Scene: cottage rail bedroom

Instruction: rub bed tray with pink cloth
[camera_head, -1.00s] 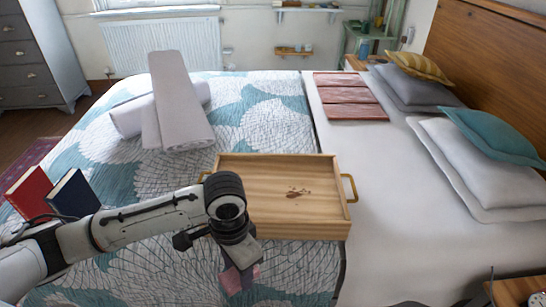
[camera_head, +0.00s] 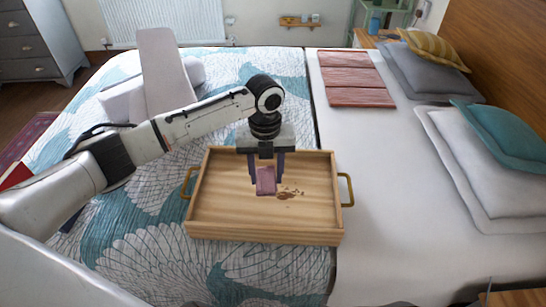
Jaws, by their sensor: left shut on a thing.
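The wooden bed tray (camera_head: 225,226) lies on the bed with a brass handle at each end. A brown stain (camera_head: 286,194) marks its floor right of the middle. My left gripper (camera_head: 266,182) points down over the tray, shut on the folded pink cloth (camera_head: 265,181). The cloth is just left of the stain, close to the tray floor; I cannot tell whether it touches. My right gripper is not in view.
Reddish folded panels (camera_head: 355,80) and pillows (camera_head: 480,165) lie on the right. A red book (camera_head: 14,176) shows at the left edge. The white sheet right of the tray is clear.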

